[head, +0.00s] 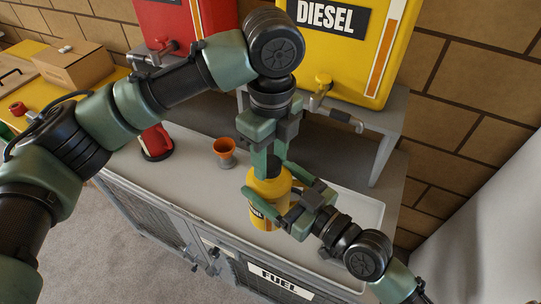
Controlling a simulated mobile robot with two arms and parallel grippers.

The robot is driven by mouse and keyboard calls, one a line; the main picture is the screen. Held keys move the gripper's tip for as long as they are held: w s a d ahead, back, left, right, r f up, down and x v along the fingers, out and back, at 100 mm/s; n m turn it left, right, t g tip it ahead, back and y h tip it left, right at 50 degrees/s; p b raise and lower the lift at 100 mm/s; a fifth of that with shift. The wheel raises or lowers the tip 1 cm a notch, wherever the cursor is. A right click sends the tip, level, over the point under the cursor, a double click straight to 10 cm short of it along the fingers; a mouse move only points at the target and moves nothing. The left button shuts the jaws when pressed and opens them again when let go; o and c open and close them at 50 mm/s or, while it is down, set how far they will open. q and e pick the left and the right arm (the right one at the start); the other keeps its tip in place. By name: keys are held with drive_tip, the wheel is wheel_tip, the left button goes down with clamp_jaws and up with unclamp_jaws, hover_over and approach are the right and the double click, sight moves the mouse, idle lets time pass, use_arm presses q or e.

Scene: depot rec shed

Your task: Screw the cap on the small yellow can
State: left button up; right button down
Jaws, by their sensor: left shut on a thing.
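The small yellow can (262,215) stands upright on the grey bench top, with a dark label on its front. My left gripper (268,170) points straight down over the can's top, shut on the cap; its fingers hide the cap and the can's mouth. I cannot see how the cap sits on the mouth. My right gripper (275,197) comes in from the lower right, with one finger on either side of the can's body, shut on it.
An orange funnel (224,152) and a red can (155,141) stand left of the yellow can. A yellow diesel tank (345,60) with a tap (322,82) stands on a grey stand behind. A cardboard box (75,66) is far left.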

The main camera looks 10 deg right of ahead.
use_arm(q)
drive_tip(key=m, duration=0.7)
drive_tip(key=shift+w+a, duration=0.15)
drive_tip(key=shift+a, duration=0.05)
drive_tip(key=m, duration=0.9)
drive_tip(key=shift+m, duration=0.4)
drive_tip(key=m, duration=0.6)
drive_tip(key=shift+w, duration=0.1)
drive_tip(key=o, duration=1.3)
